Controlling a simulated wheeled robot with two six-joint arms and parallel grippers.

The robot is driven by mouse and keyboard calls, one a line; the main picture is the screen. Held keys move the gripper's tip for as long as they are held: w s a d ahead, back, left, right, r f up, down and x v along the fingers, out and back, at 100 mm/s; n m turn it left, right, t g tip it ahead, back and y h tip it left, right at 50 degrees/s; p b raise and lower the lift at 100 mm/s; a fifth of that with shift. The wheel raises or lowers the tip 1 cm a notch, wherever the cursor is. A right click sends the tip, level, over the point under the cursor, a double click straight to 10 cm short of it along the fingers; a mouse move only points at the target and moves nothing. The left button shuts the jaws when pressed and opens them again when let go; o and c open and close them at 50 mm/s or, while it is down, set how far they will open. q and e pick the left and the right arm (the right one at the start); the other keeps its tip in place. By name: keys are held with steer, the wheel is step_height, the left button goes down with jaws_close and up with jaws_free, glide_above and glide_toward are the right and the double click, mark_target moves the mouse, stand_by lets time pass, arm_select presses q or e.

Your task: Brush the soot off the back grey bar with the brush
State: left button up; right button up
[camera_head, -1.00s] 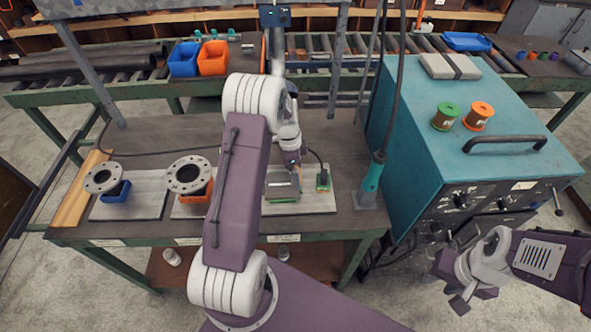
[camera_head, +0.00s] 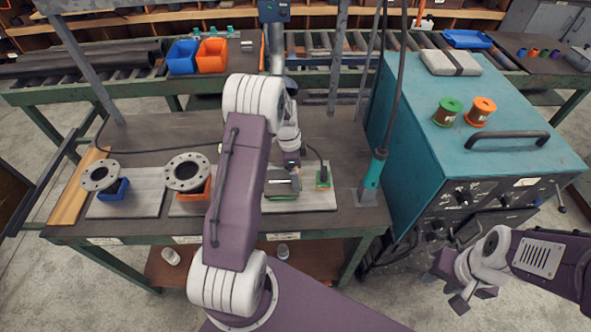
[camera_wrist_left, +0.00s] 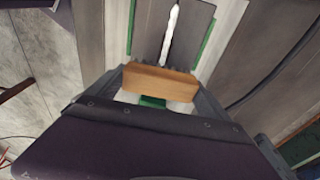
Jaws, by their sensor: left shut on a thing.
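My left gripper (camera_head: 291,163) is over the workbench, shut on a brush. In the left wrist view the brush's wooden block (camera_wrist_left: 160,82) sits between the fingers, with dark bristles along its far edge. Beyond it lie two dark grey bars (camera_wrist_left: 187,35) side by side with a whitish seam between them and green edges outside. In the head view the grey bars (camera_head: 283,188) lie on a light plate below the gripper, partly hidden by my arm. Soot cannot be made out clearly. My right gripper (camera_head: 452,284) hangs at the lower right, seemingly open and empty.
Two flanged pipe pieces (camera_head: 187,172) stand left of my arm in blue and orange holders. A teal machine (camera_head: 470,110) with spools stands at the right. A black cable and torch (camera_head: 373,175) hang beside it.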

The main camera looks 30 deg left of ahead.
arm_select(q)
steer(key=shift+f+b, duration=0.65)
steer(key=shift+f, duration=0.35)
steer(key=shift+a, duration=0.1)
